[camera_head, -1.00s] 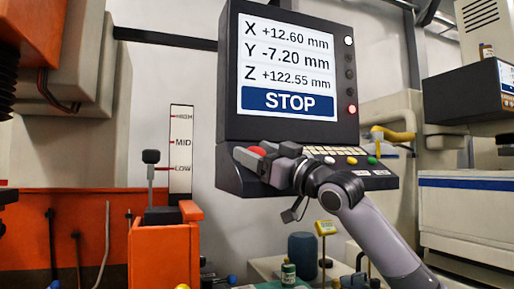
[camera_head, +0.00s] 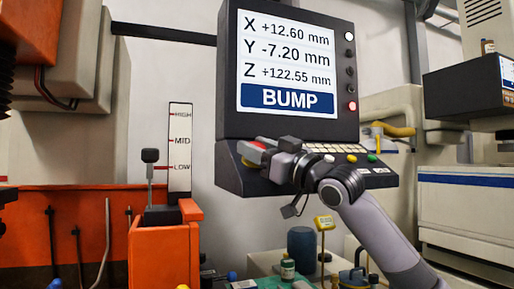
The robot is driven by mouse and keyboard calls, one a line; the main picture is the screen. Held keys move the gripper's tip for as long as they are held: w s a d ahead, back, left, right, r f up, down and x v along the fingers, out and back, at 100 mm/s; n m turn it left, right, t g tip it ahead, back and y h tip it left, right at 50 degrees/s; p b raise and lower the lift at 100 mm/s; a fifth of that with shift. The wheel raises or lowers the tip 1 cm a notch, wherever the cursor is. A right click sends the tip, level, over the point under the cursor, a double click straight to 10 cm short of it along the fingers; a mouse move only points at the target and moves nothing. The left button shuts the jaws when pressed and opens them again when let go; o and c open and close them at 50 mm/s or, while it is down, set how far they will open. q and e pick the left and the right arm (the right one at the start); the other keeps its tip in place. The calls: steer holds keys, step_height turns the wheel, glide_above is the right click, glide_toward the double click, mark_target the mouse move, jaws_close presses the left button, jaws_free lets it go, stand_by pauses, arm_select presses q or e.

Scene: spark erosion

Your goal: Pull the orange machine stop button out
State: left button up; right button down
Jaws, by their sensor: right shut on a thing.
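The stop button (camera_head: 259,145) is a red-orange knob at the left end of the dark control panel (camera_head: 230,180), below the screen. It is mostly hidden by my right gripper (camera_head: 264,151), which reaches in from the lower right and is shut on it. The screen (camera_head: 285,52) above reads X +12.60, Y -7.20, Z +122.55 mm, with BUMP on a blue bar. My left gripper is not in view.
Yellow keys and a green button (camera_head: 372,158) lie right of my gripper on the panel. An orange stand with a lever (camera_head: 150,157) and a HIGH/MID/LOW scale (camera_head: 180,150) are left. Bottles, including a blue one (camera_head: 301,242), stand below.

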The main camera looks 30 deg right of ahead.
steer(key=shift+s+r, duration=0.1)
steer(key=shift+r, duration=0.1)
steer(key=c, duration=0.6)
jaws_free()
steer(key=shift+s+f, duration=0.2)
steer(key=shift+f, duration=0.05)
steer(key=b+v, duration=0.3)
steer(key=v, duration=0.3)
steer(key=shift+s, duration=0.35)
